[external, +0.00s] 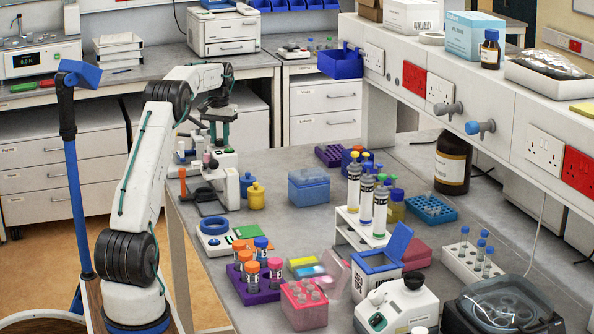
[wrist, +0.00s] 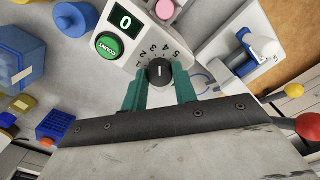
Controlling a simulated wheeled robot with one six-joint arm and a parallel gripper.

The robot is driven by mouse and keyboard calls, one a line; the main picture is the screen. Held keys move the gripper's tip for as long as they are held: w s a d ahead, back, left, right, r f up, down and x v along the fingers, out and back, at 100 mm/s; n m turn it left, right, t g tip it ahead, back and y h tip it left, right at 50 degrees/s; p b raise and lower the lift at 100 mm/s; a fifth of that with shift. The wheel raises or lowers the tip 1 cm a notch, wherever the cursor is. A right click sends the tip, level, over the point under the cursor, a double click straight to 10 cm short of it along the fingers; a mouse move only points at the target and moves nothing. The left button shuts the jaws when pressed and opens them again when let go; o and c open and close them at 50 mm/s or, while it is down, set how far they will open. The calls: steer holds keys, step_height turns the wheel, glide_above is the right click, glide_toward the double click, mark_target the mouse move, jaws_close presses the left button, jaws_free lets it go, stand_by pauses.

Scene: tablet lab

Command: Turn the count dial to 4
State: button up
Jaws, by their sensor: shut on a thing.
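The count dial (wrist: 160,73) is a round black knob with a white line, on the face of a white counting machine (wrist: 145,32). The numbers 1 to 5 are printed in an arc above it. The white line stands nearly upright in the wrist view, toward the 3 and 4 side; the exact number is unclear. My gripper (wrist: 160,88) has its two teal fingers closed on either side of the knob. In the external view my gripper (external: 219,133) is at the far left of the bench, above the machine, and the dial is too small to make out.
The machine has a display (wrist: 125,20) reading 0 and a green COUNT button (wrist: 108,45). A yellow bottle (external: 256,195) and a blue box (external: 309,187) stand to the right. A white tube rack (external: 345,213) and purple holder (external: 262,294) are nearer the camera.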

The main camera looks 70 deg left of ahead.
mark_target(220, 139)
steer(key=shift+r+m, duration=0.1)
steer(key=shift+m, duration=1.4)
steer(key=o, duration=1)
step_height(220, 139, up, 8)
steer(key=shift+f, duration=0.15)
